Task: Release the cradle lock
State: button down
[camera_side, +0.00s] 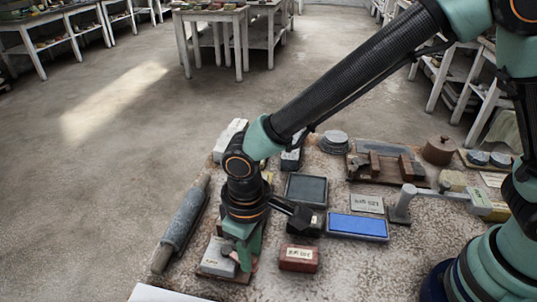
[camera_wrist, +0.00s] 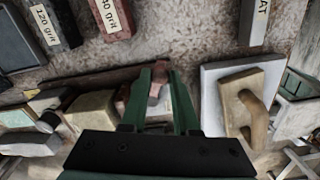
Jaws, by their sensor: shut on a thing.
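My gripper (camera_side: 246,258) points down at the near left part of the table. In the wrist view, the green fingers of my gripper (camera_wrist: 154,80) are closed around a small reddish-pink piece (camera_wrist: 157,88), which shows between their tips. In the side view a bit of this reddish piece (camera_side: 255,264) shows beside the fingers. Its lower end is hidden, and I cannot tell whether it is the cradle lock. A pale block on a brown board (camera_side: 217,256) lies just left of my gripper in the side view. No cradle can be made out for certain.
A red grit block (camera_side: 300,257) and a dark grit block (camera_side: 306,221) lie right of my gripper. A grey roller (camera_side: 182,228) lies along the left edge.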

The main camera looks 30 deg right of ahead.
jog(key=shift+s+a+r+m, duration=0.1)
jog(key=shift+a+m, duration=0.3)
jog(key=shift+m, duration=0.3)
jog(key=shift+a, duration=0.1)
jog(key=c, duration=0.9)
grip_release()
jog(key=shift+c, duration=0.2)
notch_tip(320, 180, up, 12)
